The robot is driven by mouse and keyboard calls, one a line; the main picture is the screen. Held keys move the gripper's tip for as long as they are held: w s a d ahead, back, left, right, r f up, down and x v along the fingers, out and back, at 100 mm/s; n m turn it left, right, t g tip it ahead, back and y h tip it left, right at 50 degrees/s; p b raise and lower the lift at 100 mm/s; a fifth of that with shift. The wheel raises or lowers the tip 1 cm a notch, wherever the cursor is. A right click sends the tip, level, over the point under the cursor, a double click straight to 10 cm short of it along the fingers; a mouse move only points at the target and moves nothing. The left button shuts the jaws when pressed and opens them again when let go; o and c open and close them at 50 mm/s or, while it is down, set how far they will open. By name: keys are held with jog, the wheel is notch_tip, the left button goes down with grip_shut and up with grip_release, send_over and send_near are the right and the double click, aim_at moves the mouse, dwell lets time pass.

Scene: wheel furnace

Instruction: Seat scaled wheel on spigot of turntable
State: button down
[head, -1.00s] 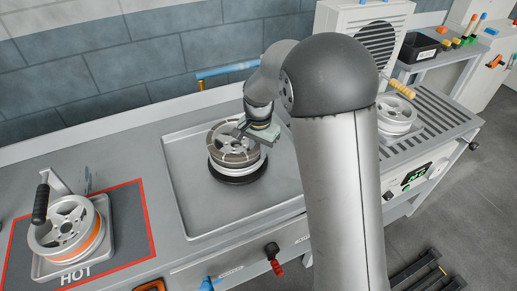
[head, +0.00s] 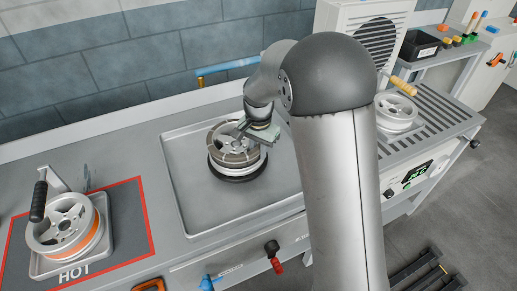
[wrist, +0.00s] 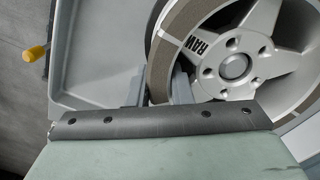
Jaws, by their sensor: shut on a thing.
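The scaled wheel (head: 232,158), grey with a brownish band around its rim, lies roughly flat over the black turntable (head: 236,177) in the metal tray. In the wrist view the wheel (wrist: 258,42) shows silver spokes and the letters RAW. In the wrist view my gripper (wrist: 158,90) has one finger on each side of the rim. The spigot is hidden under the wheel, and I cannot tell whether the wheel rests fully down or sits slightly above the turntable.
The shallow tray (head: 187,205) has free room around the turntable. At left, another wheel (head: 62,226) with an orange glowing band sits on the red-bordered HOT area. At right, a third wheel (head: 396,112) stands on a slatted bench (head: 432,122). A blue pipe (head: 228,66) runs behind.

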jog(key=shift+f, duration=0.3)
jog(key=c, duration=1.2)
grip_release()
notch_tip(320, 180, up, 17)
jog(key=b, duration=0.2)
jog(key=s+d+f+n, duration=0.2)
jog(key=s+d+f, duration=0.1)
jog(key=s, duration=0.6)
jog(key=s+d+f+n, duration=0.3)
jog(key=s+f, duration=0.1)
jog(key=s, duration=0.5)
jog(key=s+d+f+n, duration=0.2)
jog(key=s+d+f, duration=0.1)
jog(key=s, duration=0.6)
jog(key=shift+s+d+f+t, duration=0.3)
jog(key=shift+d+f, duration=0.1)
